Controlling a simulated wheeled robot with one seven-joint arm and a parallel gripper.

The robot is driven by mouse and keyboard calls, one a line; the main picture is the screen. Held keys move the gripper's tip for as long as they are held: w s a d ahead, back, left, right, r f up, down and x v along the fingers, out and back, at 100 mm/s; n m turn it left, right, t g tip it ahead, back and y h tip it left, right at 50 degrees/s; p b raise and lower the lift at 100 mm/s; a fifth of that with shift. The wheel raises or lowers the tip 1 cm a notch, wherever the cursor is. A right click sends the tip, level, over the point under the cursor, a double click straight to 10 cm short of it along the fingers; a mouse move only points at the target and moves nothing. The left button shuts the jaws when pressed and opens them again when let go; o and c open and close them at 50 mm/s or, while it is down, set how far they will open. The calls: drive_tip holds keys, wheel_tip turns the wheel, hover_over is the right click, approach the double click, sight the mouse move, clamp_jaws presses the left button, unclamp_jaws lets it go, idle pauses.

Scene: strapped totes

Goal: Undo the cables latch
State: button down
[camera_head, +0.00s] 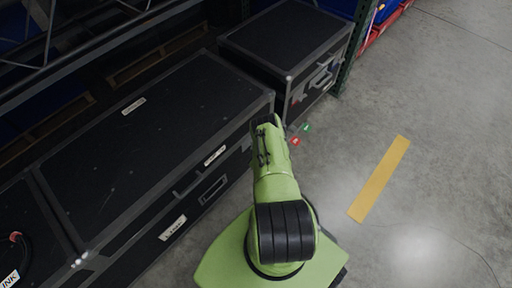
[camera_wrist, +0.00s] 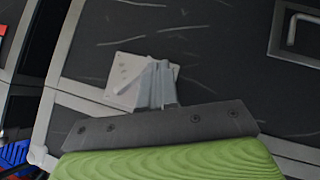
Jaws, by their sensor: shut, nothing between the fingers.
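In the head view, a long black case (camera_head: 150,130) with metal edging has white labels on its lid and front. Their words are too small to read surely, so I cannot tell which says cables. A second black case (camera_head: 325,68) with front latches stands behind it. My gripper (camera_wrist: 158,84) is shut and empty in the wrist view, before a dark case panel. A pale metal latch plate (camera_wrist: 122,76) is just behind the fingers, which partly hide it. I cannot tell whether they touch it. In the head view my arm hides the fingertips.
A recessed handle (camera_wrist: 304,36) is at the upper right of the panel in the wrist view. A red tag (camera_head: 295,141) and a green tag (camera_head: 306,127) show beside the arm. A green rack post (camera_head: 352,50) stands right of the second case.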

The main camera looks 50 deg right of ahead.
drive_tip(key=shift+f, duration=0.7)
drive_tip(key=shift+d, duration=0.1)
idle(1.1)
